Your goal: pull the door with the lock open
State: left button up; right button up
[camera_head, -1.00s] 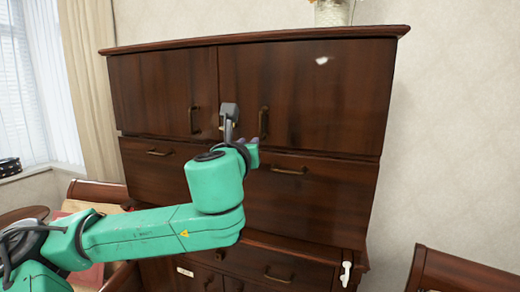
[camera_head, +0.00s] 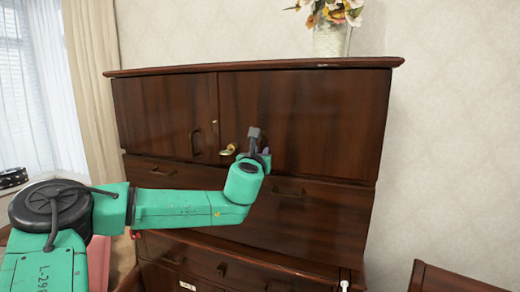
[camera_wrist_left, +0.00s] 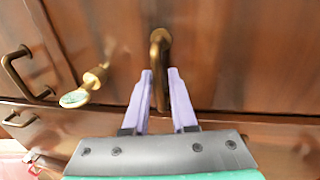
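The upper right cabinet door (camera_head: 320,115) is dark wood and closed. Its brass lock (camera_head: 228,150) is near its left edge; in the left wrist view the lock (camera_wrist_left: 88,88) sticks out left of my fingers. The door's brass handle (camera_wrist_left: 160,50) stands upright in the left wrist view and is mostly hidden behind my gripper in the head view. My left gripper (camera_head: 264,153) is at this handle. In the left wrist view its two pale purple fingers (camera_wrist_left: 160,76) are apart, on either side of the handle's lower part, with narrow gaps. My right gripper is not in view.
The upper left door (camera_head: 165,112) is closed, with its own handle (camera_head: 194,142). Drawers (camera_head: 295,215) lie below the doors. A flower vase (camera_head: 331,40) stands on top of the cabinet. Dark wooden furniture (camera_head: 455,280) is at the lower right.

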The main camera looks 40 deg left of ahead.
pick_arm(q)
jog(key=shift+s+r, duration=0.1)
jog(key=shift+s, duration=0.1)
grip_shut()
dwell(1.2)
